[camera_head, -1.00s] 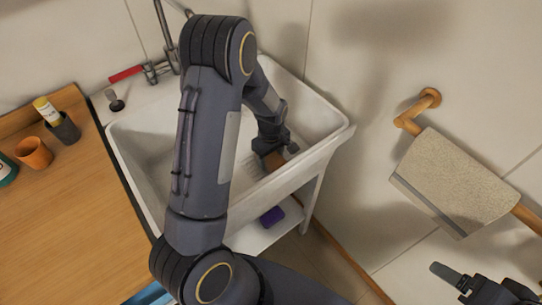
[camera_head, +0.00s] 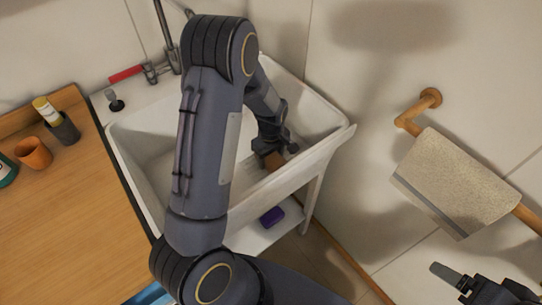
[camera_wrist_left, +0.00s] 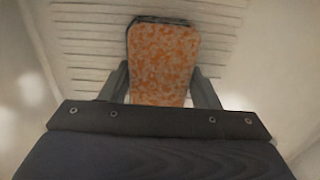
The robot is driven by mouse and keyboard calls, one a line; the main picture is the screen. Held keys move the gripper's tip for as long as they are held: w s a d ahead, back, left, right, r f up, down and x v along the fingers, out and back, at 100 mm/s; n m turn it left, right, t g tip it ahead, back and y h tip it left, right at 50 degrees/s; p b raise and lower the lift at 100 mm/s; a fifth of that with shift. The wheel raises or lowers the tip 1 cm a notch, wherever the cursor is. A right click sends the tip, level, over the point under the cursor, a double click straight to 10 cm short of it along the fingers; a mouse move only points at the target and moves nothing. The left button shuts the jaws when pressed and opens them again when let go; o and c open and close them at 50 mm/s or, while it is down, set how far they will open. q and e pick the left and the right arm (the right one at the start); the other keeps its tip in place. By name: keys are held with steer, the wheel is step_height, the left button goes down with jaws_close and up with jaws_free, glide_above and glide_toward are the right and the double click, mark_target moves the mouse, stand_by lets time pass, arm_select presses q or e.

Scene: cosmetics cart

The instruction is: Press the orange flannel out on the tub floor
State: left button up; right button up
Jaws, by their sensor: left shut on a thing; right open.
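The orange flannel (camera_wrist_left: 162,62) is a mottled orange block with a dark edge in the left wrist view, over the ribbed tub floor (camera_wrist_left: 85,50). My left gripper (camera_wrist_left: 160,85) is shut on it, with one finger on each side. In the head view my left gripper (camera_head: 272,146) is down inside the white tub (camera_head: 335,128), and a brownish-orange bit of the flannel (camera_head: 274,160) shows below it. I cannot tell whether the flannel touches the floor. My right gripper (camera_head: 458,283) is open and empty at the lower right, away from the tub.
A wooden counter (camera_head: 75,215) at left holds an orange cup (camera_head: 34,152) and a dark holder (camera_head: 65,128). The tap (camera_head: 150,72) stands at the tub's back. A towel (camera_head: 455,185) hangs on a wall rail. A purple item (camera_head: 272,215) lies under the tub.

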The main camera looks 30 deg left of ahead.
arm_select(q)
steer(key=shift+s+f, duration=0.1)
steer(key=shift+f, duration=0.05)
stand_by(0.3)
stand_by(0.4)
steer(key=shift+r+p, duration=0.4)
steer(key=shift+r, duration=0.2)
step_height(320, 180, up, 14)
steer(key=p, duration=1)
steer(key=shift+p, duration=0.3)
